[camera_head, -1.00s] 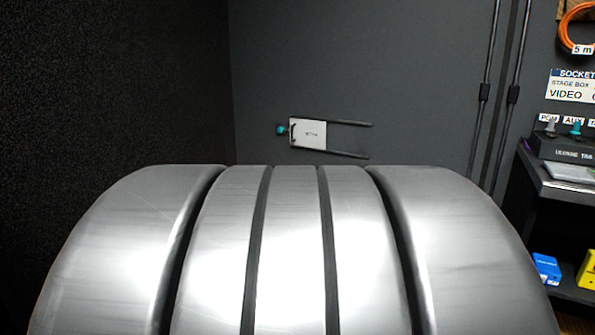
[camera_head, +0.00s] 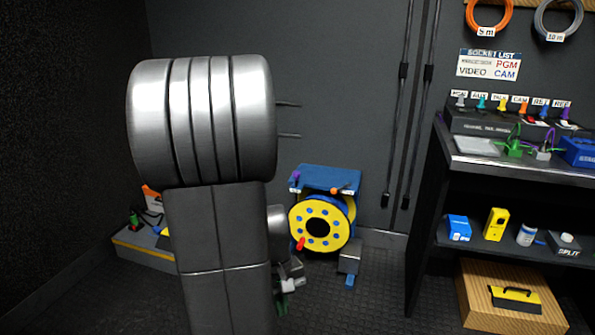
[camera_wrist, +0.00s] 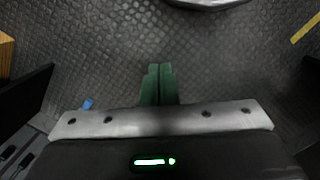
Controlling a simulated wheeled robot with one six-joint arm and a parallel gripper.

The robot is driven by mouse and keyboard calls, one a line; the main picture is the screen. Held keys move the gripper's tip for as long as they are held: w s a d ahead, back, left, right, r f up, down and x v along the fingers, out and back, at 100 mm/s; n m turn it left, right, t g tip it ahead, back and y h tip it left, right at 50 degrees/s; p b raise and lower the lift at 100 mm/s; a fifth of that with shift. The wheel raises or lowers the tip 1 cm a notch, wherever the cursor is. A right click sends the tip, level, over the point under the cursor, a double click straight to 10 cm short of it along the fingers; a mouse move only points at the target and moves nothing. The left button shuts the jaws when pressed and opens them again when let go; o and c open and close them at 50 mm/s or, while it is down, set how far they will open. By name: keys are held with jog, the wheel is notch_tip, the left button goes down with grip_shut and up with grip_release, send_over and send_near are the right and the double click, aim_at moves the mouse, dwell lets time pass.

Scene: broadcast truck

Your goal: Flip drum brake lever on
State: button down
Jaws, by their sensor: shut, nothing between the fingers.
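The cable drum (camera_head: 322,212) is yellow with blue edges and stands on the floor under a blue frame (camera_head: 330,178), right of my arm in the head view. A red crank knob (camera_head: 301,243) sits on its face. A small orange-tipped part (camera_head: 343,190) and a purple-tipped part (camera_head: 295,176) show on the frame; I cannot tell which is the brake lever. My gripper (camera_head: 282,300) hangs low, left of and below the drum, partly hidden by my arm. In the wrist view my green fingers (camera_wrist: 159,72) are together and empty, pointing over bare floor.
A black shelf (camera_head: 437,190) stands on the right, with a wooden box (camera_head: 478,315) beneath. A low case (camera_head: 142,249) with loose items lies behind my arm on the left.

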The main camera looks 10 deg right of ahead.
jog(key=w+d+r+n+g+p, duration=0.1)
jog(key=w+r+p, duration=0.3)
jog(key=w, duration=0.4)
jog(key=shift+w+d+g+h, duration=0.2)
jog(key=shift+w+g+h, duration=0.15)
jog(key=shift+g, duration=0.55)
